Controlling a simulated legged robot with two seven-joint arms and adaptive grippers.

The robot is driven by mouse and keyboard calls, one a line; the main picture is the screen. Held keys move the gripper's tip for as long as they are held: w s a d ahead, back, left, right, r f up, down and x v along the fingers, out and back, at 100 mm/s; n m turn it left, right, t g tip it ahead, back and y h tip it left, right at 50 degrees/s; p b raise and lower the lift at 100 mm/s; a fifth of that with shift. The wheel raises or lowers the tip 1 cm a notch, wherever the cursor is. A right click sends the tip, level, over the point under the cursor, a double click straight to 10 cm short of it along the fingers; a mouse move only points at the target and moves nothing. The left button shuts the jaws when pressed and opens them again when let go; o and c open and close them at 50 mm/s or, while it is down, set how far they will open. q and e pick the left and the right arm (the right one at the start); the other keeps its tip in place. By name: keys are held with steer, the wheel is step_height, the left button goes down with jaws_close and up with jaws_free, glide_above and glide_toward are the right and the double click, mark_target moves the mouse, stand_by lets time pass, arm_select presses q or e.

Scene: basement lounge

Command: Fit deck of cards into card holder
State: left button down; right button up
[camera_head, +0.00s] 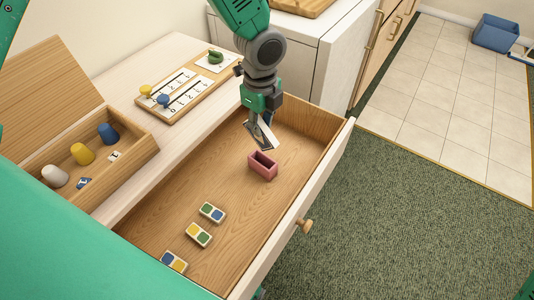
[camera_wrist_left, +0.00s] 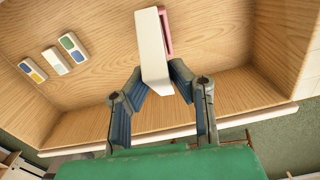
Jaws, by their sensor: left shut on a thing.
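In the left wrist view the deck (camera_wrist_left: 153,45) sticks out from between the fingertips (camera_wrist_left: 158,78). The card holder (camera_head: 263,166) is a small pink-red open-topped box standing upright on the drawer floor, just below the deck. It appears empty. In the left wrist view the deck hides most of the holder (camera_wrist_left: 167,32); a gap between them shows in the head view. My right gripper is not in view.
Several coloured tiles (camera_head: 198,234) lie in the near part of the open drawer (camera_head: 228,208). The drawer's front wall (camera_head: 318,183) and back wall enclose it. A wooden box (camera_head: 130,162) with pegs and a game board (camera_head: 180,95) are on the cabinet top.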

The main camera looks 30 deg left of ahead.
mark_target(261, 146)
arm_select(q)
steer(key=f, duration=0.7)
steer(key=shift+a+f, duration=0.2)
steer(key=shift+f, duration=0.15)
steer(key=shift+d+f, duration=0.1)
steer(key=shift+f, duration=0.05)
steer(key=shift+f, duration=0.15)
steer(key=c, duration=1.4)
jaws_free()
steer(key=shift+c, duration=0.2)
